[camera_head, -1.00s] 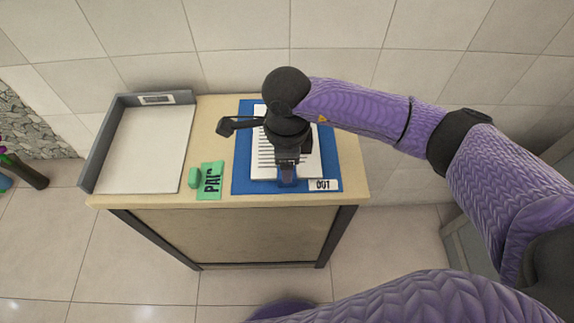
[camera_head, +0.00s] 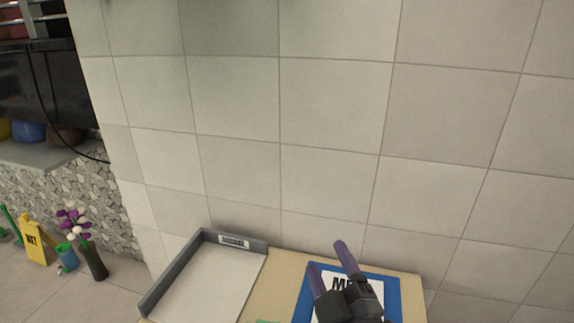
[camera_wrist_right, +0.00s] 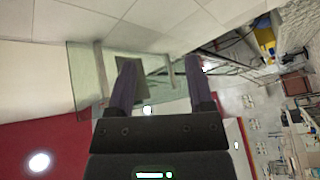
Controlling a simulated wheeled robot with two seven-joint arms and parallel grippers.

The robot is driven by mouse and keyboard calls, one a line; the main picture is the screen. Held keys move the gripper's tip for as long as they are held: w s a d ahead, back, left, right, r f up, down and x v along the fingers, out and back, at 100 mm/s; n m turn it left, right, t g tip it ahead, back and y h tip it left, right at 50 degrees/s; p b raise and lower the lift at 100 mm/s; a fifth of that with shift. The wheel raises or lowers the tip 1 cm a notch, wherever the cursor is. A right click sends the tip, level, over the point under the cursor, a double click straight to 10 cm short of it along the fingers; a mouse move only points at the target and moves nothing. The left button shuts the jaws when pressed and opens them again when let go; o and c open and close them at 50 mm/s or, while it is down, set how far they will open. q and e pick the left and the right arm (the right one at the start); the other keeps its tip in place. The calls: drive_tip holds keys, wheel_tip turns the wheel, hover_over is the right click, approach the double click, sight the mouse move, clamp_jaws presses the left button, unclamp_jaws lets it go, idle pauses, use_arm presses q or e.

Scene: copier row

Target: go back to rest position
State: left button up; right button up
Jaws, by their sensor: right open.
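My right gripper (camera_head: 325,257) is at the bottom of the head view, in front of the blue mat or tray (camera_head: 393,298) on the table. Its two purple fingers point up and are apart, with nothing between them. The right wrist view also shows the open, empty fingers (camera_wrist_right: 161,62). The gripper partly hides a white sheet (camera_head: 345,283) with large black letters on the blue surface. My left gripper is not in view.
A grey-rimmed tray (camera_head: 172,281) with a white inside is on the left of the wooden table (camera_head: 285,268). A tiled wall (camera_head: 330,130) stands behind. At left are a yellow floor sign (camera_head: 34,240) and a dark vase (camera_head: 93,262) with flowers.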

drive_tip(key=s+d+f+m+g+h, duration=0.2)
drive_tip(key=d+f+m+g+h, duration=0.25)
drive_tip(key=f, duration=0.25)
drive_tip(key=s+d+f+m+g, duration=0.4)
drive_tip(key=s+f+m+g, duration=0.3)
drive_tip(key=s+f+g, duration=0.85)
drive_tip(key=s+f+t, duration=0.1)
drive_tip(key=s+f, duration=0.2)
drive_tip(key=f, duration=0.5)
drive_tip(key=s+f+t, duration=0.1)
drive_tip(key=s+f, duration=0.1)
drive_tip(key=f, duration=0.5)
drive_tip(key=s+d+f+g, duration=0.1)
drive_tip(key=s+d+f, duration=0.3)
drive_tip(key=s+f, duration=0.7)
drive_tip(key=s+h, duration=0.1)
drive_tip(key=s, duration=0.2)
drive_tip(key=shift+s+f, duration=0.3)
drive_tip(key=shift+f, duration=0.05)
